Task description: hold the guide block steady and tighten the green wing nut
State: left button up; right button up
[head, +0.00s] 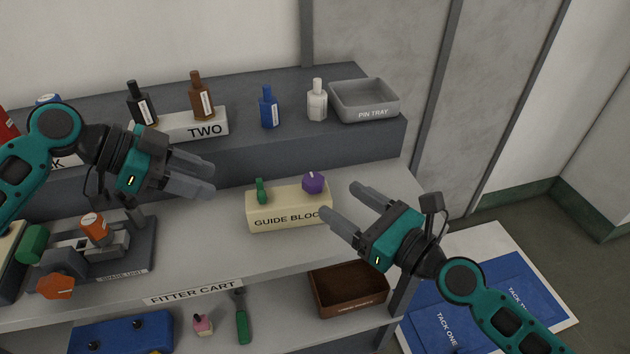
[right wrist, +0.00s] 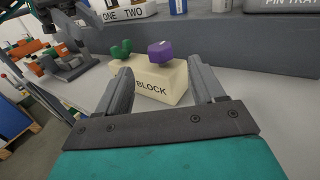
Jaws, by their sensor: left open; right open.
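The cream guide block (head: 289,209) sits on the grey cart top. A green wing nut (head: 261,190) stands on its left end and a purple knob (head: 313,183) on its right end. My left gripper (head: 212,180) is open and empty, up and left of the block. My right gripper (head: 338,199) is open and empty, just right of the block. In the right wrist view the block (right wrist: 165,84) shows beyond and between the open fingers (right wrist: 160,78), with the green wing nut (right wrist: 121,49) and purple knob (right wrist: 160,50) on top.
A raised shelf behind holds bottles and a grey pin tray (head: 364,101). A grey fixture with orange and green knobs (head: 97,250) stands at left. The lower shelf holds a brown box (head: 349,289) and a green-handled tool (head: 243,327). The cart top before the block is clear.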

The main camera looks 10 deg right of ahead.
aim_at(322, 188)
jog(key=x, duration=0.8)
jog(key=shift+s, duration=0.1)
grip_shut()
dwell(0.4)
jog(key=shift+c, duration=0.5)
grip_release()
jog(key=c, duration=1.1)
jog(key=shift+o, duration=0.2)
